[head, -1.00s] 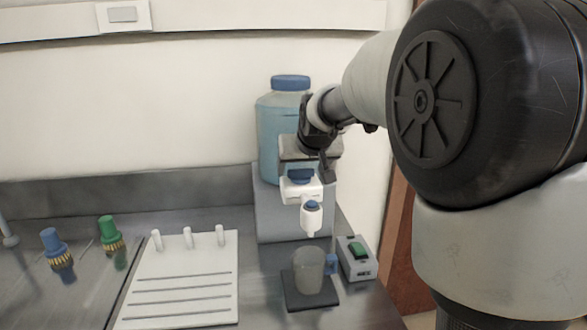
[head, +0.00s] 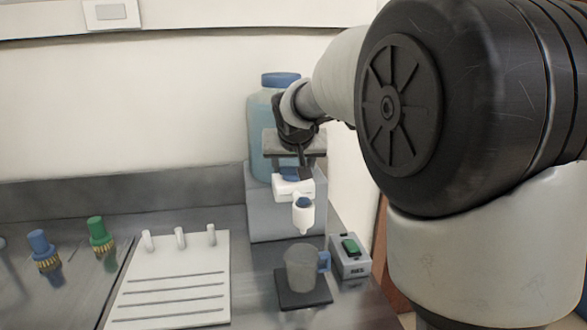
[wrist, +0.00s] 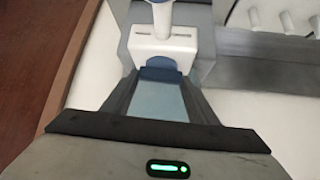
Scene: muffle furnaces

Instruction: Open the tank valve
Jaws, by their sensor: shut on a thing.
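The tank (head: 258,150) is a translucent blue jug with a blue lid, standing on a grey stand against the wall. The white valve body (wrist: 165,48) lies just beyond.
A grey mug (head: 300,268) with a blue handle stands below the spout on a dark pad (head: 303,300). A grey switch box (head: 350,257) with a green button is to its right. A white rack board (head: 175,280) and blue and green taps (head: 42,250) are to the left.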

